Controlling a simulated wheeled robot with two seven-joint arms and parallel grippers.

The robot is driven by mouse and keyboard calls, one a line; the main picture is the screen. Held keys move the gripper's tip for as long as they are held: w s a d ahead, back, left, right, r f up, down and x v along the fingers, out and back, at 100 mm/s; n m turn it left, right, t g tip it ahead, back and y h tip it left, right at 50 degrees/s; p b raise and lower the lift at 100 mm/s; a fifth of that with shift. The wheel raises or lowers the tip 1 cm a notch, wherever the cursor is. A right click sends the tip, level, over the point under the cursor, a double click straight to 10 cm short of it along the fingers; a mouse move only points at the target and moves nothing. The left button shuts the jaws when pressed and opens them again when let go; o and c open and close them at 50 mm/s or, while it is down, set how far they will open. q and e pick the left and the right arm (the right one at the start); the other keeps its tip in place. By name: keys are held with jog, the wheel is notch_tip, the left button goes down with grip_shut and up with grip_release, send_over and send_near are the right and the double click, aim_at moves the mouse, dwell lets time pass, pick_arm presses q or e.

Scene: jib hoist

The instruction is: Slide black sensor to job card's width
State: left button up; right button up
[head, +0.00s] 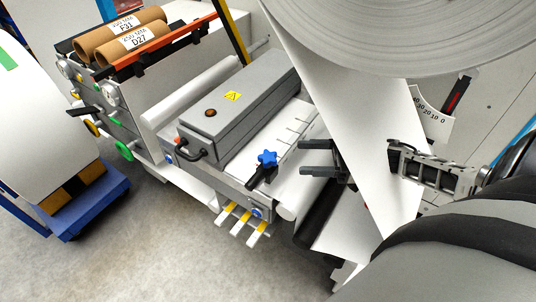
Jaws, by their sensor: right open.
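The black sensor (261,178) sits at the front edge of the machine's table, below a blue star knob (267,158). It is small and its fine detail cannot be read. Pale tick marks run across the white table surface (285,132) behind it. My right gripper (303,158) is to the right of the knob, its two dark fingers pointing left, open and with nothing between them. A gap shows between the fingers and the knob. The white web borders its wrist and appears to hide part of it. I cannot make out a job card. My left gripper is out of view.
A large white roll (400,35) hangs at the top, and its white web (375,110) slants down beside my right gripper. A grey box (240,100) with a handle stands behind the table. Brown cores (125,35) lie at upper left. Open floor (140,240) lies front left.

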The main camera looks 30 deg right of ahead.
aim_at(268, 156)
jog(key=p+x, duration=0.1)
jog(key=x, duration=0.8)
jog(key=shift+w+a, duration=0.2)
jog(key=shift+a, duration=0.05)
jog(key=shift+c, duration=0.3)
jog(key=c, duration=0.9)
